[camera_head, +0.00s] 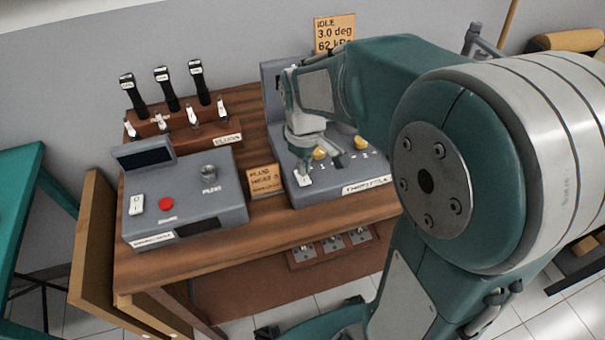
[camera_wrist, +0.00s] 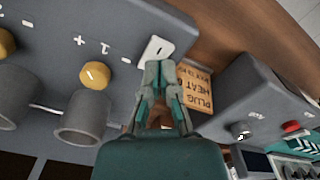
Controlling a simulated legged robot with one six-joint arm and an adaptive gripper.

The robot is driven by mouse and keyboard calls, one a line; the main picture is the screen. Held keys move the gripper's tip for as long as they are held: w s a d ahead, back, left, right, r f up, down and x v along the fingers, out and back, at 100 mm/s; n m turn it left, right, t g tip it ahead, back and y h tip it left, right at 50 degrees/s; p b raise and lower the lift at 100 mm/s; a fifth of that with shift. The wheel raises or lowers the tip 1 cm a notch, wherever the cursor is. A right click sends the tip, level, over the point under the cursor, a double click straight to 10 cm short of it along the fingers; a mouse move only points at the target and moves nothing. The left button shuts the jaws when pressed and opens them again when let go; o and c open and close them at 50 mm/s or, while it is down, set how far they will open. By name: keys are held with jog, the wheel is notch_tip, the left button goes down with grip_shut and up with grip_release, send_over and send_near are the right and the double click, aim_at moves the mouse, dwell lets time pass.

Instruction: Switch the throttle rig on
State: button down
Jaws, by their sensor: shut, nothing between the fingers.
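The throttle rig (camera_head: 330,192) appears to be the grey box at the right of the wooden bench; its front label is too blurred to read surely. It has yellow knobs (camera_head: 320,153) and a white rocker switch (camera_head: 304,180) near its front left corner. My gripper (camera_head: 304,170) is shut and empty, pointing down at this switch. In the wrist view the fingertips (camera_wrist: 158,64) overlap the lower part of the white switch (camera_wrist: 156,48), which shows one stroke mark. I cannot tell whether they touch it. The switch's lower part is hidden by the fingers.
A second grey box (camera_head: 185,200) with a white switch (camera_head: 137,205) and a red button (camera_head: 166,204) stands left. A cardboard sign (camera_head: 264,181) stands between the boxes. Black-handled tools (camera_head: 167,88) stand behind. A sign (camera_head: 334,33) reads IDLE, 3.0 deg.

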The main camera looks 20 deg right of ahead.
aim_at(304, 180)
jog(key=shift+f, duration=1.35)
dwell(1.0)
jog(key=shift+r, duration=3.5)
jog(key=shift+s+r, duration=0.25)
jog(key=s+r+m+t, duration=0.2)
jog(key=s+m, duration=0.1)
jog(key=s, duration=0.4)
jog(key=s+r+m+t, duration=0.3)
jog(key=s, duration=0.3)
jog(key=shift+s+t, duration=0.3)
jog(key=shift+s, duration=0.05)
